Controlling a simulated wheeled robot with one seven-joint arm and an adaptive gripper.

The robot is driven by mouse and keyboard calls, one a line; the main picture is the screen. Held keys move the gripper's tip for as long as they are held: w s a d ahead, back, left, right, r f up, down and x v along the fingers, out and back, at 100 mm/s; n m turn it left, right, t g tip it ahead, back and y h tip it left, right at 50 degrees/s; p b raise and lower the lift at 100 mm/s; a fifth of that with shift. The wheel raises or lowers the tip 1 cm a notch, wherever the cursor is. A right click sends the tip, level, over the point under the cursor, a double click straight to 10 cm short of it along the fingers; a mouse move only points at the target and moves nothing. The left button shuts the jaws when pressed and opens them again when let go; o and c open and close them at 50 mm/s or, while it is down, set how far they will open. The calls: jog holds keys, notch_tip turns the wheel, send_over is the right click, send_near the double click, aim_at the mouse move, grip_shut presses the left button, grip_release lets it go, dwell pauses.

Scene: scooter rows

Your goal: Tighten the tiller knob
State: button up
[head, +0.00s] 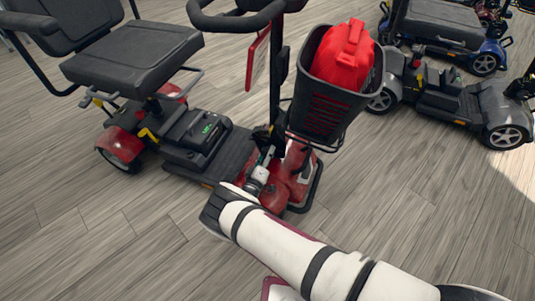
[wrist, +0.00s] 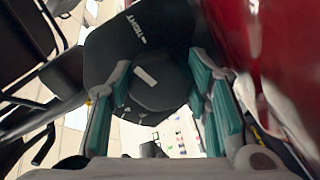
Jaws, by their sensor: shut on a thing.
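The tiller knob (wrist: 160,90) is a dark round knob with a pale bar mark on its face, in the middle of the wrist view. Behind it is a dark collar (wrist: 140,45) printed with "TIGHT". My gripper (wrist: 163,100) has teal-padded fingers on both sides of the knob and is shut on it. In the head view my gripper (head: 260,177) is low at the front of the red scooter (head: 301,164), by the foot of its tiller. The knob is too small and covered to make out there.
A black basket (head: 318,108) with a red bag-like thing (head: 346,55) hangs on the tiller just above my arm. The scooter's black seat (head: 133,58) is at the left. Other scooters (head: 440,95) stand at the upper right. The wooden floor (head: 430,200) at right is clear.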

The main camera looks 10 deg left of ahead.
jog(key=shift+f+m, duration=0.1)
jog(key=shift+m, duration=0.2)
jog(key=o, duration=1.2)
jog(key=shift+c, duration=0.2)
jog(key=shift+s, duration=0.15)
jog(key=v, duration=1.1)
jog(key=shift+s+a, duration=0.1)
jog(key=shift+s, duration=0.25)
